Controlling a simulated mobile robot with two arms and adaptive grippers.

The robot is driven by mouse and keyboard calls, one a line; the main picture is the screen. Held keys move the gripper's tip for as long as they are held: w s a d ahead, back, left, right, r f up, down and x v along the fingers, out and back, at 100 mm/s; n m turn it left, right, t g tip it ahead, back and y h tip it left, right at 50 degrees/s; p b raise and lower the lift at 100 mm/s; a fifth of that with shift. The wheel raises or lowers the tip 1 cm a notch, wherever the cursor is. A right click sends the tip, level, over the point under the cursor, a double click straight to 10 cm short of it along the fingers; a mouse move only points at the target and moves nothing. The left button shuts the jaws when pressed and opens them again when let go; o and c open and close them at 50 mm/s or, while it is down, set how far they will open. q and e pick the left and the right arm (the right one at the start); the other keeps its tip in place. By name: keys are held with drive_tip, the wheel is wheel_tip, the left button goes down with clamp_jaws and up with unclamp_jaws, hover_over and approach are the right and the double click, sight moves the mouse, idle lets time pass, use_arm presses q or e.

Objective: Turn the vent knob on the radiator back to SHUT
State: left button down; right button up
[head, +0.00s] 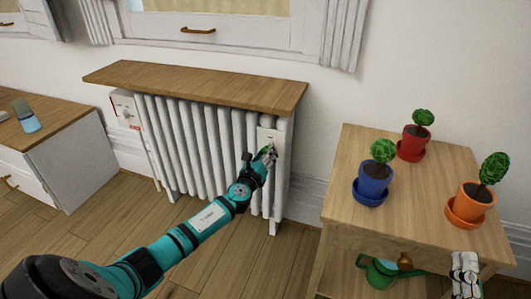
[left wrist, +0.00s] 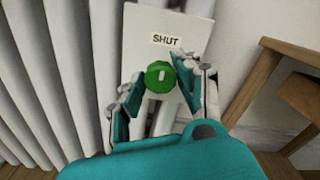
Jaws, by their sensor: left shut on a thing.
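The white radiator (head: 205,140) stands against the wall under a wooden shelf. Its green vent knob (left wrist: 159,76) sits on a pale plate (left wrist: 140,32) with a SHUT label (left wrist: 166,40) above it. The knob's short white mark stands about upright, towards SHUT. My left gripper (left wrist: 160,84) has a finger on each side of the knob and is shut on it. In the head view my left gripper (head: 267,157) is at the radiator's right end and mostly hides the knob. My right gripper (head: 466,274) is at the lower right, away from the radiator; its opening is unclear.
A wooden side table (head: 330,195) at right carries red (head: 412,145), blue (head: 372,182) and orange (head: 470,203) potted plants. A green watering can (head: 380,274) is below. A white control box (head: 123,108) is at the radiator's left end. A cabinet (head: 70,145) stands at far left.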

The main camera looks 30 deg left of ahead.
use_arm(q)
drive_tip(key=shift+f, duration=0.15)
idle(0.3)
drive_tip(key=c, duration=0.9)
unclamp_jaws()
drive_tip(key=shift+c, duration=0.2)
drive_tip(key=shift+s, duration=0.1)
drive_tip(key=v, duration=1.2)
